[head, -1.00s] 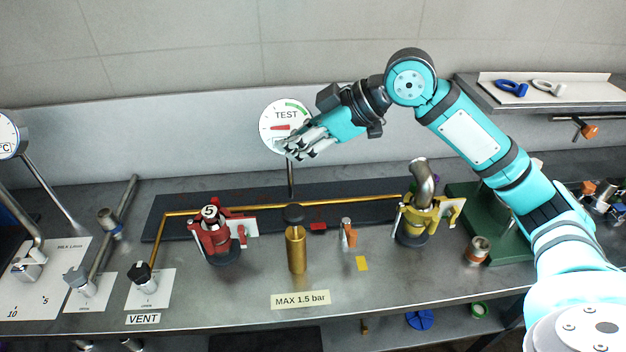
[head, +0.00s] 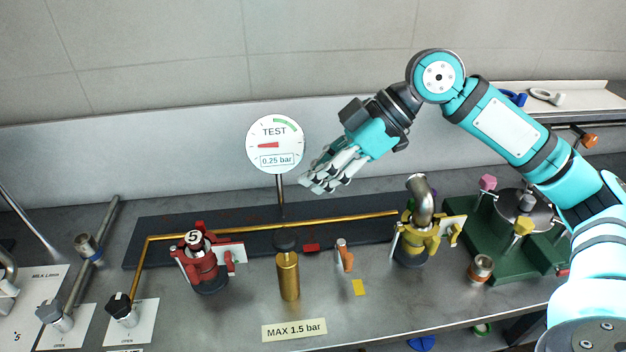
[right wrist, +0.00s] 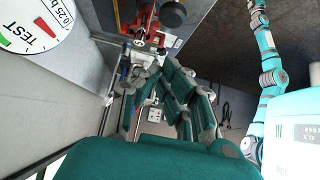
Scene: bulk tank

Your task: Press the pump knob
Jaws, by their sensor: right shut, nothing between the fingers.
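The pump is a gold cylinder (head: 288,277) standing upright on the bench, with a round black pump knob (head: 285,240) on top. The knob also shows at the top of the right wrist view (right wrist: 173,13). My right gripper (head: 318,182) is shut and empty. In the head view it appears above and to the right of the knob, apart from it. Its fingers fill the middle of the right wrist view (right wrist: 165,85). The TEST gauge (head: 275,143) behind the pump reads 0.25 bar. My left gripper does not show.
A red clamp fitting (head: 204,265) stands left of the pump. A small orange-handled valve (head: 344,258) and a yellow clamp fitting (head: 417,235) stand to its right. A gold pipe (head: 330,220) runs behind. A MAX 1.5 bar label (head: 294,330) lies in front.

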